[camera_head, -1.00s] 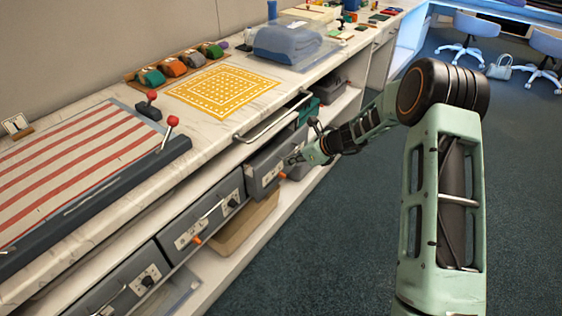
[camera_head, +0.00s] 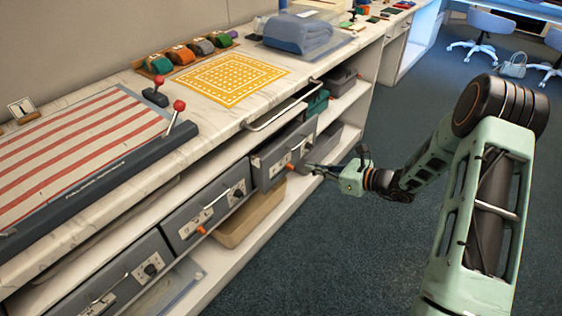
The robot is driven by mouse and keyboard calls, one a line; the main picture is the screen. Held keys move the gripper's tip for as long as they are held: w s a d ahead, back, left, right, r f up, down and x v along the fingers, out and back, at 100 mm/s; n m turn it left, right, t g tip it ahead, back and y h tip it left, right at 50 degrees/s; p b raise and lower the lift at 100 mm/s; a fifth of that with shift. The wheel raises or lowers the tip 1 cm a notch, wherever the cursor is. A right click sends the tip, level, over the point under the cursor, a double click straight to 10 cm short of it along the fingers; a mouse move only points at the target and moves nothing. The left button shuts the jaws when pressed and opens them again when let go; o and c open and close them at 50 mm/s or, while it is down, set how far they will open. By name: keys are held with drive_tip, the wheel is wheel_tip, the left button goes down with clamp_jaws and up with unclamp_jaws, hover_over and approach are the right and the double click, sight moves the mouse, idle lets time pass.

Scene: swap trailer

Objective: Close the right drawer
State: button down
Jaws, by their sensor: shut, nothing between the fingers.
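The right drawer (camera_head: 272,160) is a grey box-shaped drawer under the white counter, with a handle and an orange knob on its front. Its front looks about level with the drawer beside it; any small gap is too fine to tell. My gripper (camera_head: 308,168) is shut and empty. Its tip is at the lower right of the drawer's front, close to the orange knob. I cannot tell whether it touches the drawer.
The middle drawer (camera_head: 182,222) and left drawer (camera_head: 122,272) are to the left. A metal rail (camera_head: 270,118) juts from the counter edge above the right drawer. Shelves with boxes lie below and to the right. The carpet (camera_head: 330,260) is clear.

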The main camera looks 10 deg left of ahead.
drive_tip(key=b, duration=0.3)
approach(272, 155)
drive_tip(key=shift+t, duration=0.4)
drive_tip(key=x, duration=0.3)
drive_tip(key=f+x, duration=0.1)
drive_tip(key=x, duration=0.1)
drive_tip(key=shift+s+a, duration=0.1)
drive_tip(key=shift+s, duration=0.1)
drive_tip(key=shift+w+a, duration=0.4)
drive_tip(key=shift+a, duration=0.15)
drive_tip(key=shift+a, duration=0.1)
drive_tip(key=w+a, duration=0.1)
drive_tip(key=a+b, duration=0.1)
drive_tip(key=a, duration=0.1)
drive_tip(key=w+a, duration=0.1)
drive_tip(key=shift+w+a+r+b, duration=0.15)
drive_tip(key=shift+w+a+b, duration=0.15)
drive_tip(key=shift+w+b, duration=0.1)
